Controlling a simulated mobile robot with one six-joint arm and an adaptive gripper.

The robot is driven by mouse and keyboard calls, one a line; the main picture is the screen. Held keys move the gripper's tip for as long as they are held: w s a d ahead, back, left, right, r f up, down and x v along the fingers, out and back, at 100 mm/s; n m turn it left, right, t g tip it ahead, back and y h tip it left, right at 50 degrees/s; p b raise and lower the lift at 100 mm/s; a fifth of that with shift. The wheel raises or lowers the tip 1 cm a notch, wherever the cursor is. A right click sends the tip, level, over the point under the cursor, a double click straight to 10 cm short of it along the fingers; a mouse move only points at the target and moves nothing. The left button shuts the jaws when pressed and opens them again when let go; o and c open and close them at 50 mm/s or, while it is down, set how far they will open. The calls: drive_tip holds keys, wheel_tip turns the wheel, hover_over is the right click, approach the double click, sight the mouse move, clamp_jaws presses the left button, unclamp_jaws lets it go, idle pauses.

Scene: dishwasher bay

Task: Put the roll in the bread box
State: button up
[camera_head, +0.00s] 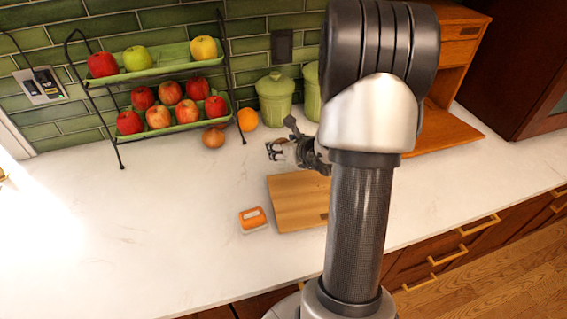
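A small round brown item (213,137), which looks like the roll, lies on the white counter in front of the two-tier fruit rack. A wooden cabinet-like box (461,32), which looks like the bread box, stands at the back right. Its front is open and a wooden panel (455,133) lies flat before it. My arm hides its left part. My gripper (272,151) is above the counter, to the right of and a little nearer than the brown item, apart from it. Its fingers point left, look spread, and hold nothing that I can see.
An orange (248,119) sits beside the brown item. Green canisters (275,98) stand behind my gripper. The black fruit rack (113,142) holds apples. A cutting board (296,201) and an orange-and-white object (253,220) lie in front. The left counter is clear.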

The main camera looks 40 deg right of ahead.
sight(284, 166)
drive_tip(key=shift+f+b, duration=0.8)
drive_tip(key=shift+f, duration=1.5)
drive_tip(key=shift+f, duration=0.15)
drive_tip(key=o, duration=0.9)
